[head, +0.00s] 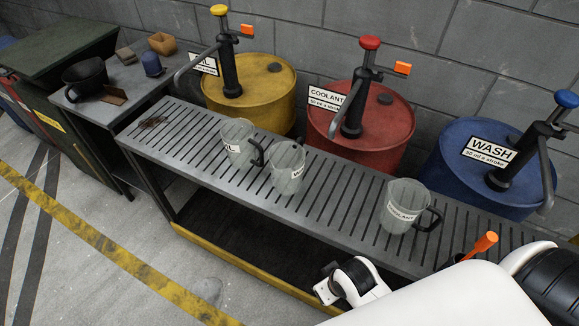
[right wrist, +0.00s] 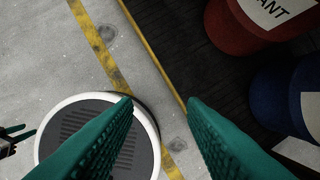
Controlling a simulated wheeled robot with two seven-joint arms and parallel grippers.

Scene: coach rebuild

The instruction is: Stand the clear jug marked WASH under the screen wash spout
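Three clear jugs stand upright on the slatted bench (head: 335,205) in the head view. The middle jug (head: 288,173) has a label turned partly away, seemingly starting with W; I take it for the WASH jug. Left of it is the jug whose label ends in L (head: 236,150); right is the COOLANT jug (head: 400,212). The screen wash pump (head: 525,150), blue-topped with a dark spout, stands on the blue WASH drum (head: 450,165) at the right. My right gripper (right wrist: 160,102) is open and empty. My left gripper (right wrist: 17,137) shows small at the right wrist view's edge, its opening unclear.
Yellow (head: 265,90) and red (head: 385,145) drums with pumps stand behind the bench. An orange-handled item (head: 485,243) is at the bench's front right, partly hidden by my white body. A side table (head: 105,110) at left holds a black jug (head: 85,76) and small items.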

